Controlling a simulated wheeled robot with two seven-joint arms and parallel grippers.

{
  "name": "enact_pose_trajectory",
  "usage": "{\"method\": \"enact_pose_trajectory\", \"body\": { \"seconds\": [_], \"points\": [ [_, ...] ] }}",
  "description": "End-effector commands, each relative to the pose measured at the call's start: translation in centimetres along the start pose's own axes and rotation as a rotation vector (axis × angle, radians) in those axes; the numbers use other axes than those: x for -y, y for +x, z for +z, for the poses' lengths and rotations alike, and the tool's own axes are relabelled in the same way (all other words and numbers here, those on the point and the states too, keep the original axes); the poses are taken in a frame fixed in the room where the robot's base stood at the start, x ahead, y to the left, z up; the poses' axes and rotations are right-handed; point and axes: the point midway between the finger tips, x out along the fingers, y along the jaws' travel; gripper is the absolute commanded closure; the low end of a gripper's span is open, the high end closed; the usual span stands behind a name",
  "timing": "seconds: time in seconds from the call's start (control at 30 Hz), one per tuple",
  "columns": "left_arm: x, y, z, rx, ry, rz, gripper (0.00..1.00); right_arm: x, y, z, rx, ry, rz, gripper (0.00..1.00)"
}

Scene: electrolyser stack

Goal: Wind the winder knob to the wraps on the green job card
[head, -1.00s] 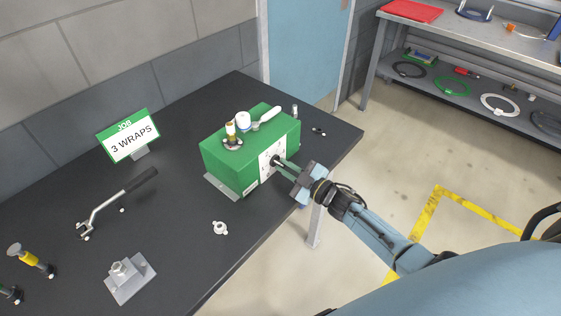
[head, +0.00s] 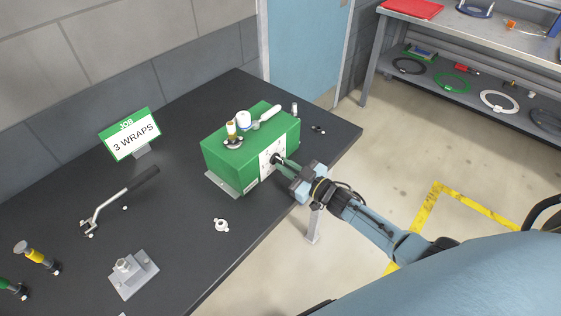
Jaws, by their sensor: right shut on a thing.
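The green job card (head: 132,136) stands on the dark bench at the left and reads "JOB 3 WRAPS". A green box (head: 232,155) sits on the bench with a white dial plate (head: 267,169) on its right-hand face. My right gripper (head: 284,164) reaches this face from the right and is shut on the small dark winder knob (head: 275,159) at the plate. The fingers cover part of the knob, and its marks are too small to read. My left gripper is not in view.
On the box are a brass-and-white fitting (head: 232,132) and a white-handled lever (head: 264,117). A crank handle (head: 118,199), a grey block (head: 133,274) and a white flanged part (head: 221,225) lie on the bench. A shelf (head: 470,88) with coiled rings stands at the back right.

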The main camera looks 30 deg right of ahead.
Motion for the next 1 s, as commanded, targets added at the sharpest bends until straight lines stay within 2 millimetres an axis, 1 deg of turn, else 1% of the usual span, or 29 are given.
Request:
{"method": "enact_pose_trajectory", "body": {
  "seconds": [0.03, 0.1, 0.23, 0.33, 0.6, 0.67, 0.8, 0.87, 0.9, 1.0],
  "points": [
    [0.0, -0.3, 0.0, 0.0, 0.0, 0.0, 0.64, 0.7, -0.3, 0.5, 0.015, 0.053, -0.01, 1.0],
    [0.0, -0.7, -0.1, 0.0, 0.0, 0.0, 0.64, 0.7, -0.3, 0.5, 0.016, 0.161, -0.009, 1.0],
    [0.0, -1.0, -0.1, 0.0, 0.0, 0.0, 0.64, 0.8, -0.3, 0.5, 0.016, 0.323, -0.008, 1.0],
    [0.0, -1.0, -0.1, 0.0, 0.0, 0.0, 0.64, 0.8, -0.3, 0.6, 0.016, 0.369, -0.007, 1.0],
    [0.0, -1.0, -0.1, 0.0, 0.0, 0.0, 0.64, 0.8, -0.3, 0.6, 0.017, 0.384, -0.008, 1.0],
    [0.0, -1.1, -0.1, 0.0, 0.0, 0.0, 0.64, 0.8, -0.3, 0.6, 0.017, 0.439, -0.007, 1.0],
    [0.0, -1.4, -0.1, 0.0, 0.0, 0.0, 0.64, 0.8, -0.3, 0.5, 0.018, 0.632, -0.006, 1.0],
    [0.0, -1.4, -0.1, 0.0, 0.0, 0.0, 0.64, 0.8, -0.3, 0.5, 0.018, 0.693, -0.004, 1.0],
    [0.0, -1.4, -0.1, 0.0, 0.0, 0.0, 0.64, 0.8, -0.3, 0.6, 0.018, 0.711, -0.004, 0.87],
    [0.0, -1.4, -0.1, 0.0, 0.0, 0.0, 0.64, 0.8, -0.2, 0.5, 0.015, 0.705, -0.004, 0.74]
  ]
}}
